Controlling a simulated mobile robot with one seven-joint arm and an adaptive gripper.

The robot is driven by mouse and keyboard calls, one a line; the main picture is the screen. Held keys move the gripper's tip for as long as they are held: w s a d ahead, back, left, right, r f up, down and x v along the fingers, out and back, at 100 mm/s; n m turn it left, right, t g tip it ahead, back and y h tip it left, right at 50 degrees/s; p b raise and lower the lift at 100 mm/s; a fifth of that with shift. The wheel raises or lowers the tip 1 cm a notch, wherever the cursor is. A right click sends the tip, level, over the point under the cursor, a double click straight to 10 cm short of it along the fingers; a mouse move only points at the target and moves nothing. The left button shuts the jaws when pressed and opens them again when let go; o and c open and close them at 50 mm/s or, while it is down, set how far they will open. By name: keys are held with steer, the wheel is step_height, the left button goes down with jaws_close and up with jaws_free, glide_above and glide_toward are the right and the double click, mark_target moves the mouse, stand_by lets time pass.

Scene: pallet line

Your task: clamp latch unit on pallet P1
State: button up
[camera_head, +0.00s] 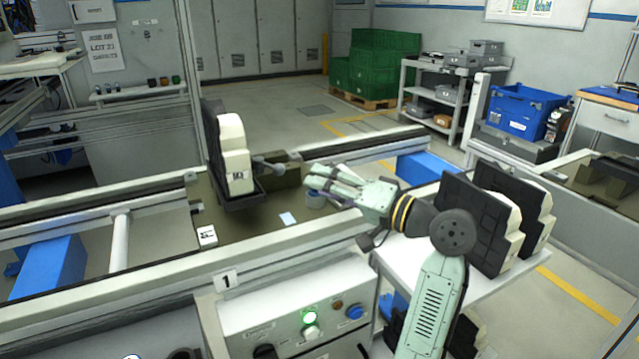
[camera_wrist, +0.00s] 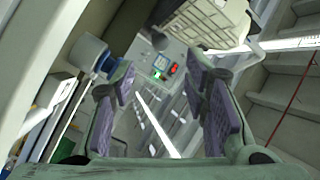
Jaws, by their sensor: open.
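The latch unit (camera_head: 234,155), cream with a black back, stands upright on pallet P1 (camera_head: 243,228), a dark olive plate on the line. Its cream face also shows at the top of the wrist view (camera_wrist: 205,22). A grey rod with a rounded end (camera_head: 268,161) lies beside the unit on its right; I cannot tell whether it touches. My gripper (camera_head: 318,180) is open and empty, over the pallet's right side close to this knob, right of the unit.
Two more black-and-cream units (camera_head: 477,222) stand on a white table at right, beside my arm. A control box (camera_head: 300,315) with a lit green button is in front of the rail. Line rails run along both sides.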

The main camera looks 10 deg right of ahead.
mark_target(282, 171)
steer(key=n, duration=0.1)
steer(key=a+n+h+b, duration=0.1)
steer(key=n, duration=0.3)
steer(key=shift+a+r+h+b, duration=0.15)
steer(key=shift+a+h+b, duration=0.15)
steer(key=n, duration=0.1)
steer(key=n+h, duration=0.1)
steer(key=n, duration=0.1)
steer(key=shift+s+a+r+b, duration=0.1)
steer(key=shift+a+r+b, duration=0.05)
steer(key=shift+a+b, duration=0.25)
steer(key=n, duration=0.2)
steer(key=n+h, duration=0.1)
steer(key=n, duration=0.1)
steer(key=a+n+b, duration=0.1)
steer(key=n, duration=0.1)
steer(key=shift+s+r+t+h, duration=0.2)
steer(key=shift+r+t+h, duration=0.1)
steer(key=shift+r+h, duration=0.1)
steer(key=w+a+n, duration=0.1)
steer(key=w, duration=0.2)
steer(key=w+a+f+n+h+p, duration=0.1)
steer(key=w+a+n, duration=0.1)
steer(key=w, duration=0.1)
steer(key=w+a+n, duration=0.1)
steer(key=w+a, duration=0.1)
steer(key=w, duration=0.1)
steer(key=shift+a+f+n+t+h+p, duration=0.15)
steer(key=shift+f+n+t+h+p, duration=0.15)
steer(key=shift+n+p, duration=0.1)
